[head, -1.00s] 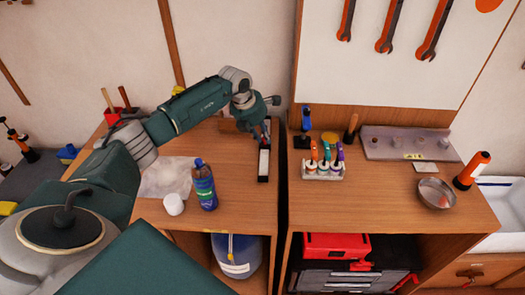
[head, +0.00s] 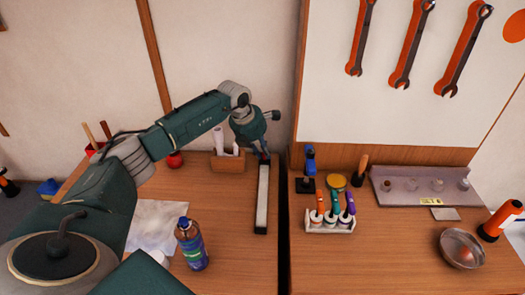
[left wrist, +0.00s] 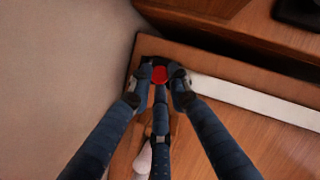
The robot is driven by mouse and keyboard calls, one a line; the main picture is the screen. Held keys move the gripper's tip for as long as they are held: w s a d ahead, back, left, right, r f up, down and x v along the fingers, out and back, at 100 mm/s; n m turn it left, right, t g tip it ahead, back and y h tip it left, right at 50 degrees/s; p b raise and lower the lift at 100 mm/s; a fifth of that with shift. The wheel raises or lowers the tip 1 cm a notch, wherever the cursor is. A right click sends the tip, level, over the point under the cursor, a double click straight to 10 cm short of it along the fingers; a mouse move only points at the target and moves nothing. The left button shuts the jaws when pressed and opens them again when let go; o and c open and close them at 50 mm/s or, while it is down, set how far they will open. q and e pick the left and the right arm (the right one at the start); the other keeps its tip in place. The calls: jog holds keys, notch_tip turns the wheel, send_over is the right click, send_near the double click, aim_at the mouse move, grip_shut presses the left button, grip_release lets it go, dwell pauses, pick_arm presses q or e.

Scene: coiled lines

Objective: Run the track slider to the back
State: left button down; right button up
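The track (head: 262,205) is a long dark-framed strip with a white face. It lies on the left wooden worktop near its right edge and runs from front to back. My left gripper (head: 264,157) is at the track's back end, by the wall. In the left wrist view the red slider knob (left wrist: 160,75) sits between the fingertips of my left gripper (left wrist: 161,82), which are closed in around it. The white face of the track (left wrist: 255,104) stretches away to the right there. Fingers partly hide the knob and the track's end. My right gripper is out of view.
A wooden holder with white rolls (head: 227,162) stands left of the gripper. A blue bottle (head: 191,245) stands front left. Across a narrow gap, the right worktop holds a screwdriver rack (head: 330,222), a metal bowl (head: 461,249) and a grey tray (head: 420,190).

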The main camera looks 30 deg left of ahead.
pick_arm(q)
jog(key=c, duration=1.8)
grip_release()
jog(key=shift+w+d+r, duration=0.1)
jog(key=shift+d, duration=0.05)
jog(key=shift+o, duration=0.9)
jog(key=v, duration=1.2)
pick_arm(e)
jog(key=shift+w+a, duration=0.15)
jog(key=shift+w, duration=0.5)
